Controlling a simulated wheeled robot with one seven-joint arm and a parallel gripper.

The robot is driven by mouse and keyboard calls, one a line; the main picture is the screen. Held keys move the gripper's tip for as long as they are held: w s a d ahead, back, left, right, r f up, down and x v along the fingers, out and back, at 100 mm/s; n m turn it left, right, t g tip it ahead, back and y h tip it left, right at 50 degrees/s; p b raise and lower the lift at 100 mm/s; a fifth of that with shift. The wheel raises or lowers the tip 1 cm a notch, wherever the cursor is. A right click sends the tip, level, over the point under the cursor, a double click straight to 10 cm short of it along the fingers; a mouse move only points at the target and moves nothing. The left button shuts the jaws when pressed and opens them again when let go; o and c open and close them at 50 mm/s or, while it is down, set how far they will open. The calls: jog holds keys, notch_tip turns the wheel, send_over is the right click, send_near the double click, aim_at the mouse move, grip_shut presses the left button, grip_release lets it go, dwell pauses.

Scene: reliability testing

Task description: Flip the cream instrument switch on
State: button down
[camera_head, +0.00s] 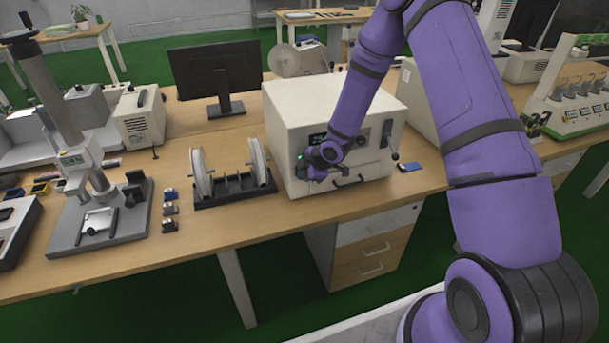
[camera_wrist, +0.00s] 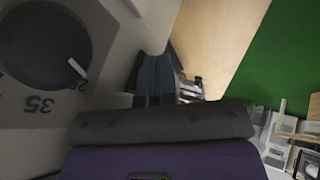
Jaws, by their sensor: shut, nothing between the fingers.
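The cream instrument (camera_head: 303,103) is a boxy unit on the wooden bench, with a dark display, knobs and a handle on its front. My gripper (camera_wrist: 151,62) is shut and empty, close to the front panel; in the head view it is at the panel's lower left, partly hidden by my wrist. In the wrist view a large dark dial (camera_wrist: 42,45) with a white pointer and the number 35 lies left of the fingers. Whether the fingertips touch the panel is not clear.
A reel stand (camera_head: 235,190) with two pale discs stands just left of the instrument. A small blue item (camera_head: 410,166) lies to its right. A monitor (camera_head: 217,77) stands behind.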

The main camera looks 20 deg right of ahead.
jog(key=shift+r, duration=0.15)
jog(key=shift+r, duration=0.75)
jog(key=shift+w, duration=0.1)
